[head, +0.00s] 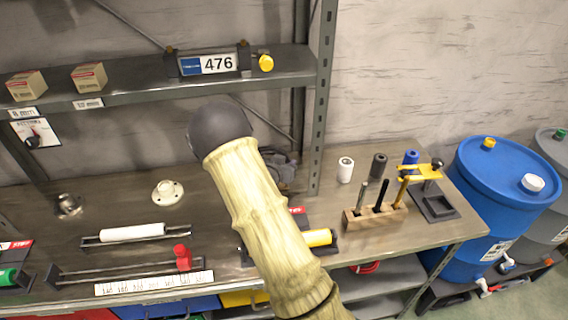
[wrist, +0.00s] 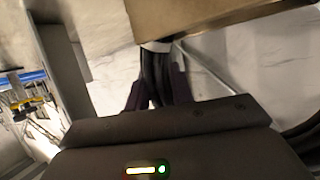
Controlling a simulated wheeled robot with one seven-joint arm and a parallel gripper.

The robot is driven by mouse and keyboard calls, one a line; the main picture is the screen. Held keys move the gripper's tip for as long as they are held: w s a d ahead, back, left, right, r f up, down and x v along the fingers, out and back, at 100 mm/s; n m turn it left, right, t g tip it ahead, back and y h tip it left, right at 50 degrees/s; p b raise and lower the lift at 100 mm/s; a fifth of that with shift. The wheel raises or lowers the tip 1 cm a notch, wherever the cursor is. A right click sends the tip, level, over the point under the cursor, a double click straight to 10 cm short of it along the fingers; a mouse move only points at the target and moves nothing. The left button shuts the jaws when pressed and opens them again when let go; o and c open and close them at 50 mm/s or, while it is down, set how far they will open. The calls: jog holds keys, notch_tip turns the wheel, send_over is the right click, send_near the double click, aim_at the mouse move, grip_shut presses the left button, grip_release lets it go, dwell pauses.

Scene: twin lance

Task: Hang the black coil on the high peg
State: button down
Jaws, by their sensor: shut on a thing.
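In the wrist view my gripper (wrist: 158,92) is shut on black strands of the black coil (wrist: 153,70), with a pale band across them at the top. A dark curve of what looks like the same coil (wrist: 302,137) shows at the right edge. In the head view my pale arm crosses the middle and hides most of the gripper. A dark shape just right of the arm, below the shelf, may be gripper or coil; I cannot tell which. I cannot make out the high peg in either view.
A metal shelf (head: 140,91) holds two boxes, a 476 sign (head: 208,64) and a yellow knob (head: 265,63). A rack post (head: 321,110) stands right of my arm. The workbench (head: 120,205) carries fixtures and a wooden tool block (head: 372,219). A blue barrel (head: 500,190) stands right.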

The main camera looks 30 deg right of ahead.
jog(key=c, duration=1.2)
grip_release()
jog(key=shift+a, duration=0.2)
jog(key=shift+f, duration=0.15)
jog(key=shift+a, duration=0.15)
jog(key=b+v, duration=0.1)
jog(key=v, duration=1.6)
jog(key=shift+r+b, duration=0.35)
jog(key=shift+r, duration=0.05)
